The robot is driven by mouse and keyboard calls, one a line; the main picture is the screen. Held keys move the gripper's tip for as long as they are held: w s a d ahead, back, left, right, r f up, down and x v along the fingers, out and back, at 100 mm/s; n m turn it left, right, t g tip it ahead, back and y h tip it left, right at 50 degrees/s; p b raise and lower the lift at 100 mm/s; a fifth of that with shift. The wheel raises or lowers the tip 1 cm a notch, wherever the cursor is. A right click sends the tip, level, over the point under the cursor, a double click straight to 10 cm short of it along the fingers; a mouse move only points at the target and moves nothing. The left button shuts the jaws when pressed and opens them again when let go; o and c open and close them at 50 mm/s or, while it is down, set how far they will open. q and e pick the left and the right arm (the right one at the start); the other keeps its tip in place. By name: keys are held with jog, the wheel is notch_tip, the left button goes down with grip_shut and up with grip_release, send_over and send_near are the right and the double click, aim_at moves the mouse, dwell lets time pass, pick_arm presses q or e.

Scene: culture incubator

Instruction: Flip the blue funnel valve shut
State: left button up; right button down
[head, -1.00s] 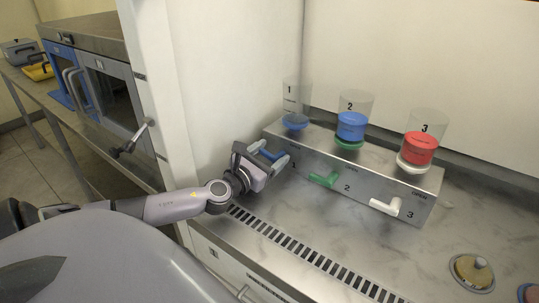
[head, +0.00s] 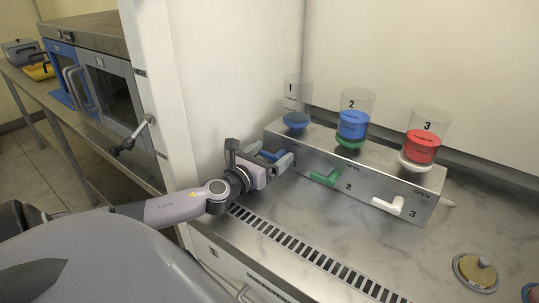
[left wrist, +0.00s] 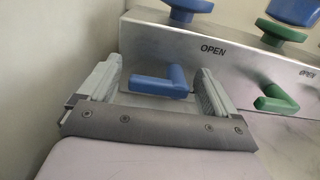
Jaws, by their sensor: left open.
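The blue valve handle (head: 268,155) sits on the front face of the steel funnel manifold (head: 383,180), at its left end below funnel 1. In the left wrist view the blue handle (left wrist: 160,86) is an L-shaped lever lying roughly level, pointing left from its pivot, with "OPEN" printed up and right of it. My left gripper (head: 274,157) is open, with one finger on each side of the handle in the left wrist view (left wrist: 155,92). I cannot tell whether either finger touches it. Funnel 1 (head: 296,119) has a blue base. My right gripper is out of view.
The green valve handle (head: 325,178) and white valve handle (head: 389,206) are to the right on the same face. Funnel 2 (head: 352,125) holds blue, funnel 3 (head: 422,150) red. A white cabinet wall (head: 195,100) stands close on the left. A slotted vent (head: 290,248) runs along the front.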

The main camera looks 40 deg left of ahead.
aim_at(268, 157)
pick_arm(q)
jog(key=shift+s+d+f, duration=0.1)
jog(key=shift+s+d, duration=0.05)
jog(key=shift+s, duration=1.2)
jog(key=shift+s+d, duration=0.15)
jog(key=shift+s, duration=1.2)
jog(key=shift+s+d, duration=0.1)
jog(key=shift+s, duration=0.75)
jog(key=shift+s, duration=0.1)
